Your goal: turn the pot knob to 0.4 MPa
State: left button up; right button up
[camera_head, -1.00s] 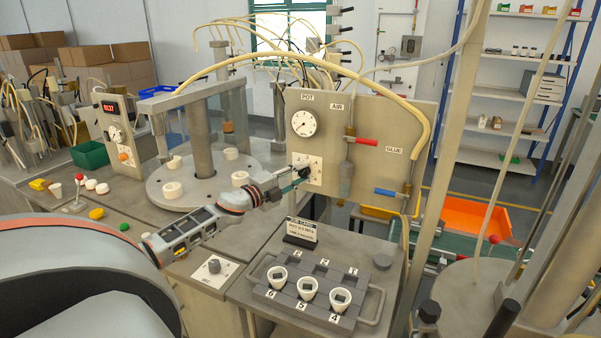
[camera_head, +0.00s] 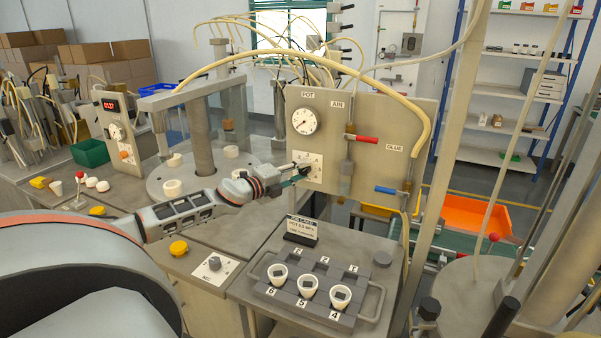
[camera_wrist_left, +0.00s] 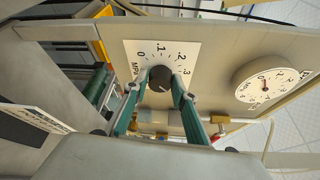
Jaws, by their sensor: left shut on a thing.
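The pot knob (camera_wrist_left: 160,79) is a small dark knob on a white dial plate marked in MPa, on the upright panel. In the head view the plate (camera_head: 314,165) sits below the round POT gauge (camera_head: 305,121); the gauge also shows in the left wrist view (camera_wrist_left: 264,86). The exact knob setting is hard to read. My left gripper (camera_wrist_left: 160,84) has its two green fingers on either side of the knob, closed on it. In the head view the left gripper (camera_head: 298,174) reaches the plate from the left. My right gripper is not seen.
A red-handled AIR valve (camera_head: 362,139) and a blue-handled GLUE valve (camera_head: 390,191) are on the same panel. Below stand a sign card (camera_head: 302,230) and a tray (camera_head: 262,293) with white cups. A yellow button (camera_head: 179,248) sits at the bench front.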

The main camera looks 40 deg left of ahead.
pick_arm(q)
jog(key=o, duration=1.1)
jog(key=shift+c, duration=0.2)
jog(key=shift+s+f, duration=0.1)
jog(key=shift+s, duration=0.75)
jog(key=s+r, duration=0.1)
jog(key=s, duration=0.9)
jog(key=shift+s+a, duration=0.15)
jog(key=shift+a, duration=0.3)
